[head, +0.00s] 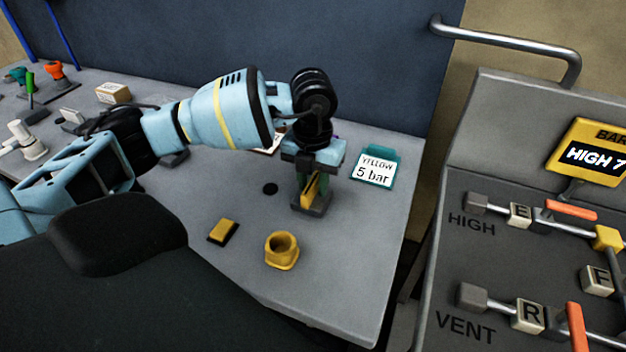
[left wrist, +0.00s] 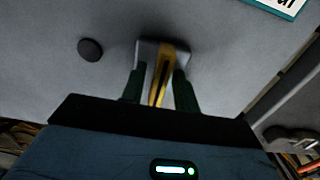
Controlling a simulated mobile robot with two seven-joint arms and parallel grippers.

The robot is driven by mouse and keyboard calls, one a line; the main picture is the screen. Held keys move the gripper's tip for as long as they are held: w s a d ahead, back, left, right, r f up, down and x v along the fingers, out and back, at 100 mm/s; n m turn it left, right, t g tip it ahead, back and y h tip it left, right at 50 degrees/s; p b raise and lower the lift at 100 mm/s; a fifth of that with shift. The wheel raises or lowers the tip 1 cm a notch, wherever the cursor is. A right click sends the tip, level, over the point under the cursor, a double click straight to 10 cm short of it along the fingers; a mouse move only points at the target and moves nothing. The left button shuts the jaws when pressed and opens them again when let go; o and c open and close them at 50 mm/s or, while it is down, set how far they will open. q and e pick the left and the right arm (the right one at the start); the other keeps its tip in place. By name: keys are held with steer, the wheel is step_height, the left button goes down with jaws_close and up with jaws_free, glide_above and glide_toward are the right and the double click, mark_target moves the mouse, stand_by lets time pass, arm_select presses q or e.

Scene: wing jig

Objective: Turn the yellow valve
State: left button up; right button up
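The yellow valve (head: 311,187) has a yellow lever with a dark stripe on a small grey block, and stands on the grey bench. My left gripper (head: 312,180) points down over it, with its dark green fingers on either side of the lever. In the left wrist view, the lever (left wrist: 162,75) is between the fingers (left wrist: 160,82). A gap shows between the lever and the left-hand finger; contact at the other finger is unclear. My right gripper is in neither view.
A teal-backed card (head: 373,172) reading "YELLOW 5 bar" stands right of the valve. A yellow ring-shaped part (head: 282,251) and a yellow-and-black block (head: 222,231) are in front. A grey panel (head: 480,257) with levers stands at right, beyond the bench edge.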

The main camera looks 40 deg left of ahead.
arm_select(q)
jaws_close()
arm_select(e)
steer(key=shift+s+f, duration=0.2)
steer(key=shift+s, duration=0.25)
